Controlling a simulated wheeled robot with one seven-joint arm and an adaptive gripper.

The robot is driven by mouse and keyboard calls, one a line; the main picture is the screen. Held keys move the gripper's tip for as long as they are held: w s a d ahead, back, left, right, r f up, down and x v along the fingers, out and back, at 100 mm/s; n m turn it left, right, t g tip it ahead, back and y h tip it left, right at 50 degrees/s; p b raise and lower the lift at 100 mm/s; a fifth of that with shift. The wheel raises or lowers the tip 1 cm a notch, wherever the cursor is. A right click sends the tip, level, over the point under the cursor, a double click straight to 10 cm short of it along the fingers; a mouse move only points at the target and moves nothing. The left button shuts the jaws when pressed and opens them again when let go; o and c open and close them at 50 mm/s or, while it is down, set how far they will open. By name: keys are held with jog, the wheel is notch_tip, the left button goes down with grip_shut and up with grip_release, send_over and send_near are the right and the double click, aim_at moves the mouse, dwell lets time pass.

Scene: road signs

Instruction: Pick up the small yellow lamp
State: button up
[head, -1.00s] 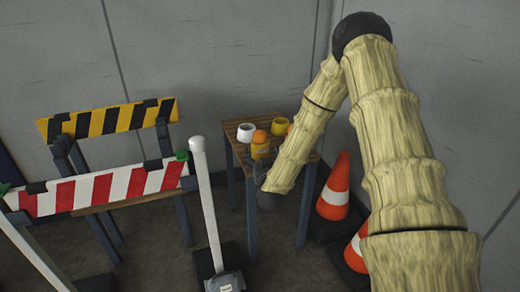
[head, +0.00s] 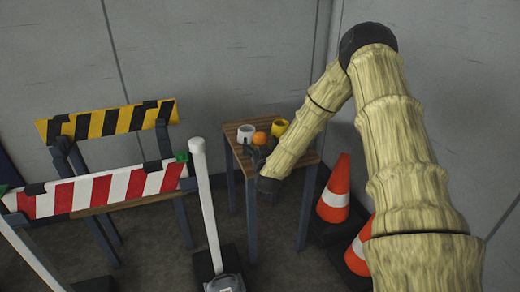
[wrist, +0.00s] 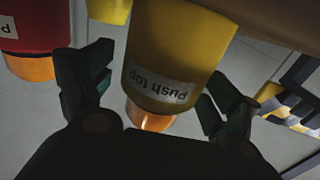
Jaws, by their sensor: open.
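The small yellow lamp (wrist: 165,50) has a "Push top" label and an orange cap, and appears upside down in the wrist view. My gripper (wrist: 158,78) is open, with one finger on each side of the lamp; I cannot tell whether either finger touches it. In the head view my gripper (head: 259,158) is over the front of a small wooden-topped table (head: 232,129). An orange top (head: 260,137) shows just behind it, and the body below is hidden by the gripper.
A white cylinder (head: 246,132) and a yellow cup-like object (head: 280,128) stand on the table. A red lamp-like object (wrist: 35,25) is left of the gripper in the wrist view. Striped barriers (head: 105,188) stand left; traffic cones (head: 335,195) stand right.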

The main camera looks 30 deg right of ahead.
aim_at(261, 139)
jog(key=c, duration=1.3)
jog(key=shift+r, duration=0.1)
jog(key=shift+r, duration=0.5)
jog(key=r, duration=0.1)
jog(key=s+r, duration=0.1)
jog(key=shift+a+r+p, duration=0.1)
jog(key=shift+r+p, duration=0.2)
jog(key=shift+p, duration=0.1)
jog(key=s+a+r+p, duration=0.1)
jog(key=s+a, duration=0.1)
jog(key=s, duration=1.2)
jog(key=shift+s+a+r, duration=0.15)
jog(key=shift+s+a, duration=0.2)
jog(key=shift+s, duration=0.05)
